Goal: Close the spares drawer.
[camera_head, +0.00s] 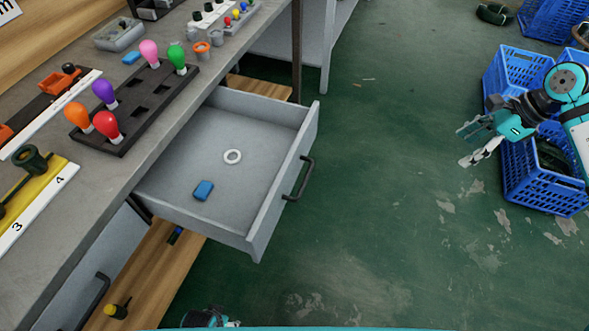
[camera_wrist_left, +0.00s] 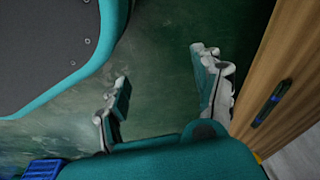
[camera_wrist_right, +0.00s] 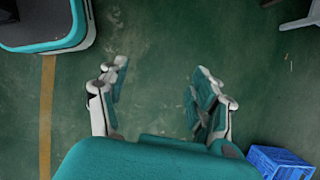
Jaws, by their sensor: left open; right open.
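My right gripper (camera_head: 476,143) is open and empty over the floor, well to the right of the drawer. Its spread fingers also show in the right wrist view (camera_wrist_right: 160,95). My left gripper (camera_wrist_left: 160,85) is open and empty in the left wrist view, beside a wooden board. Only a small part of the left arm shows at the head view's bottom edge.
The workbench top (camera_head: 60,235) holds a dark rack (camera_head: 135,105) with several coloured bulb-shaped pieces. A wooden lower shelf (camera_head: 150,270) lies under the bench. Blue crates (camera_head: 545,185) stand at the right. The green floor between drawer and crates is clear.

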